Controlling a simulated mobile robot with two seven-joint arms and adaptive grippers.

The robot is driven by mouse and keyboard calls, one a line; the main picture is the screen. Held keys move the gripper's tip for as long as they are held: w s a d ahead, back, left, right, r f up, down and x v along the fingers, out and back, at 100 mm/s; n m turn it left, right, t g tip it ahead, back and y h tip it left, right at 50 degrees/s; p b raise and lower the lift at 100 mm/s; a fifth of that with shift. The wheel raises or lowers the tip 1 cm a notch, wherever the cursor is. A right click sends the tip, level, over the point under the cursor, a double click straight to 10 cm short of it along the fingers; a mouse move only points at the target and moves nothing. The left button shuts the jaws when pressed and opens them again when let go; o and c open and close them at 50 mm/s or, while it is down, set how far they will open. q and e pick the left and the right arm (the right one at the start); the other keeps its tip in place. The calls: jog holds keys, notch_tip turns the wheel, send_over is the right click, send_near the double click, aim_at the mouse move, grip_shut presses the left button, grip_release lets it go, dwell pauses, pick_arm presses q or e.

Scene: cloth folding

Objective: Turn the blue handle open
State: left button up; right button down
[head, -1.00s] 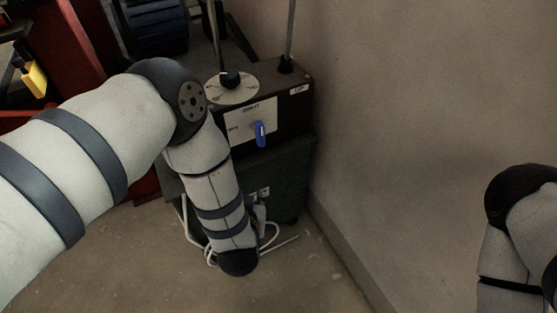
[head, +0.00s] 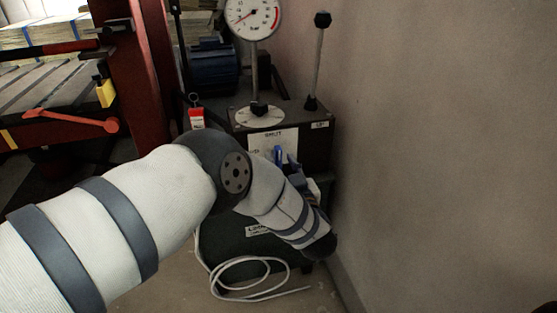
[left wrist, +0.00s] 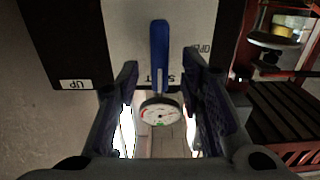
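The blue handle (head: 278,154) stands out from a white plate (head: 262,143) on the front of a dark box. In the left wrist view the handle (left wrist: 160,55) runs upright in the picture, between the two dark fingers of my left gripper (left wrist: 160,72). The fingers are apart, with a gap on both sides of the handle. The words SHUT and OPEN show upside down on the plate, SHUT partly covered by the handle. In the head view my left gripper (head: 290,163) is close to the handle and partly hidden by its arm. My right gripper is out of view.
A round pressure gauge (head: 252,17) stands on a post above the box. A lever with a black knob (head: 322,19) rises at the right. A bare wall (head: 440,150) fills the right side. A white cable (head: 240,275) lies coiled below. A red frame stands left.

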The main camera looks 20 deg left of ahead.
aim_at(279, 160)
pick_arm(q)
jog(key=x, duration=0.3)
jog(key=shift+w+a, duration=0.1)
jog(key=shift+w, duration=0.1)
grip_shut()
